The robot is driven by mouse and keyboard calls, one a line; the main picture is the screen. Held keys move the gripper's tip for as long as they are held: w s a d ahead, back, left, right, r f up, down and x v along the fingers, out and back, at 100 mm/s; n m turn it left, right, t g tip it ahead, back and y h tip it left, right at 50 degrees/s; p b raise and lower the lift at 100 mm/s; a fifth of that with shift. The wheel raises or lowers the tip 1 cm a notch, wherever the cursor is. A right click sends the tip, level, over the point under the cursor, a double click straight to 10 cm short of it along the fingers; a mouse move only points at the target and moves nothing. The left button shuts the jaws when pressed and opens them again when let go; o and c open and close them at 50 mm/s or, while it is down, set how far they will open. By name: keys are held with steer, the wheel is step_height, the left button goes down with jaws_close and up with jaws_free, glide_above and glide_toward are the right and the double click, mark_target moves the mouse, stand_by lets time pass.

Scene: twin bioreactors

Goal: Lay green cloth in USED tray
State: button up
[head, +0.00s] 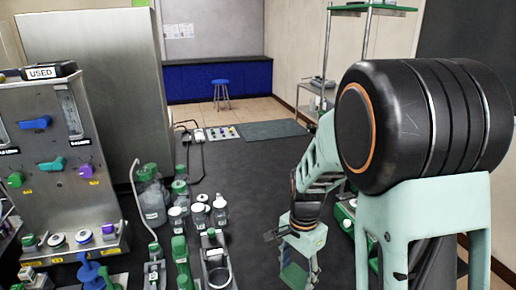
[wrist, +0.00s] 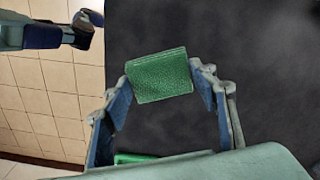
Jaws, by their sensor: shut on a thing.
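The green cloth (wrist: 160,75) is a small, textured, folded-looking piece between the two fingertips of my gripper (wrist: 159,82) in the wrist view. My gripper is shut on it and holds it above a dark surface. In the head view my gripper (head: 298,272) hangs low at bottom centre-right, with green showing between its fingers. The USED tray (head: 40,72) is a dark tray with a white USED label, on top of the metal panel at far left. It is well apart from my gripper, and its inside is mostly hidden.
The metal panel (head: 50,110) carries coloured knobs and valves. Several bottles (head: 152,200) and green-capped containers stand on the dark bench (head: 240,175) between the panel and my arm. A blue stool (head: 221,88) stands far back. A glass-shelved rack (head: 372,8) is at upper right.

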steer(key=n, duration=0.2)
steer(key=d+r+n+p, duration=0.1)
steer(key=n, duration=0.1)
steer(key=w+d+n+p, duration=0.1)
steer(key=n, duration=0.2)
steer(key=shift+d+r, duration=0.2)
steer(key=shift+r, duration=0.15)
steer(key=n, duration=0.2)
steer(key=d+n+p, duration=0.1)
steer(key=shift+w+r, duration=0.15)
steer(key=shift+w, duration=0.1)
steer(key=shift+s+a, duration=0.1)
steer(key=shift+a, duration=0.05)
